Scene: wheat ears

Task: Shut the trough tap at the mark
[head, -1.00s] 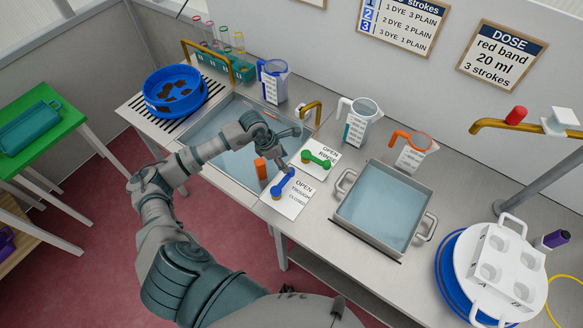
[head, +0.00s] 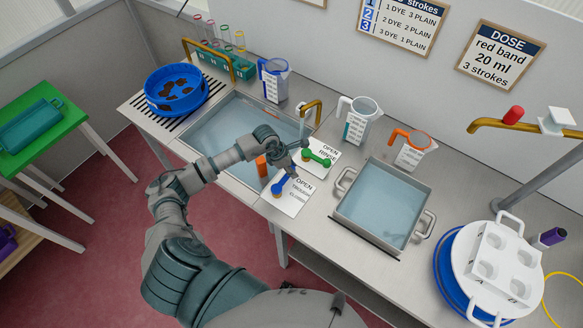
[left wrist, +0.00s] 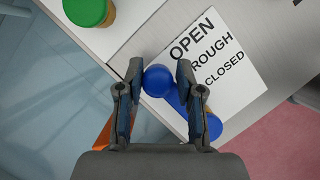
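The trough tap's blue lever (head: 280,186) lies at the left edge of the white card (head: 297,197) marked OPEN, TROUGH and CLOSED. In the left wrist view its blue ball knob (left wrist: 158,80) is beside the word OPEN, and the lever runs down-right to a round blue end (left wrist: 209,128). My left gripper (head: 291,168) is above the lever in the head view. In the left wrist view its fingers (left wrist: 159,72) are apart, one on each side of the knob, with narrow gaps showing. Contact is unclear. My right gripper is not in view.
A green lever (head: 318,158) on the OPEN RINSE card (head: 325,149) is close behind. An orange block (head: 262,166) stands at the trough's (head: 216,133) right edge. A metal basin (head: 378,207) and jugs (head: 359,119) are to the right.

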